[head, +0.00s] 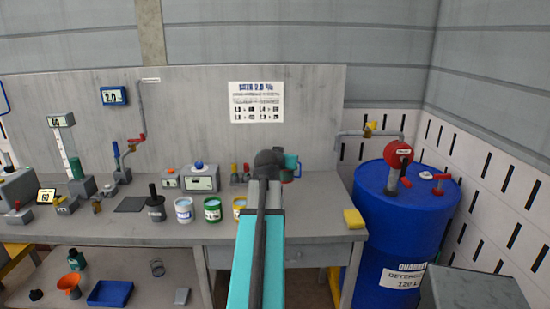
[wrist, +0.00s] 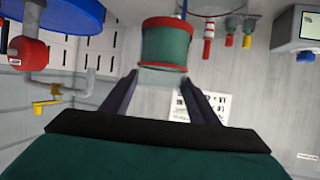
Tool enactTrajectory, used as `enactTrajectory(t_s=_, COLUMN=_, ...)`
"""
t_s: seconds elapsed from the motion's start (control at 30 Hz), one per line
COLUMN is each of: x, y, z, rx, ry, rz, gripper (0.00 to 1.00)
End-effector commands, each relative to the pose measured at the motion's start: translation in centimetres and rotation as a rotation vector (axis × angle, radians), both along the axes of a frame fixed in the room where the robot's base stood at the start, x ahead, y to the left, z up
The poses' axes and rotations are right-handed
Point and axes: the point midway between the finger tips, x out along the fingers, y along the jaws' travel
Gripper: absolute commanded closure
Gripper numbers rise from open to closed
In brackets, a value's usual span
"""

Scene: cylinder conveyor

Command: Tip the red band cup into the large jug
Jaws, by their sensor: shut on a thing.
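My gripper (wrist: 160,80) is shut on the red band cup (wrist: 166,45), a teal-green cup with red edges, seen beyond the fingertips in the wrist view. In the head view a teal piece of the cup (head: 291,161) shows just right of my wrist, above the bench; most of it and the gripper are hidden by my arm. I cannot tell its exact tilt or its contents. A clear round vessel (wrist: 212,8), cut off at the top of the wrist view, may be the large jug. My arm hides that place in the head view.
Small red and yellow bottles (head: 240,173) stand behind. A yellow sponge (head: 354,218) lies right, beside a blue drum (head: 408,215).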

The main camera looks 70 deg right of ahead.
Motion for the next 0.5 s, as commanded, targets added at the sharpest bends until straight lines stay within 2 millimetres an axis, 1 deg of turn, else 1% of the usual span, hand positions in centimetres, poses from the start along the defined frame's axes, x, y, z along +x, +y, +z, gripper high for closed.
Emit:
enactTrajectory(t_s=0.2, x=1.11, y=0.46, z=0.03, rx=-0.001, ry=0.0, rz=0.014, gripper=0.86)
enactTrajectory(t_s=0.5, x=1.28, y=0.6, z=0.17, rx=0.001, ry=0.009, rz=0.016, gripper=0.86)
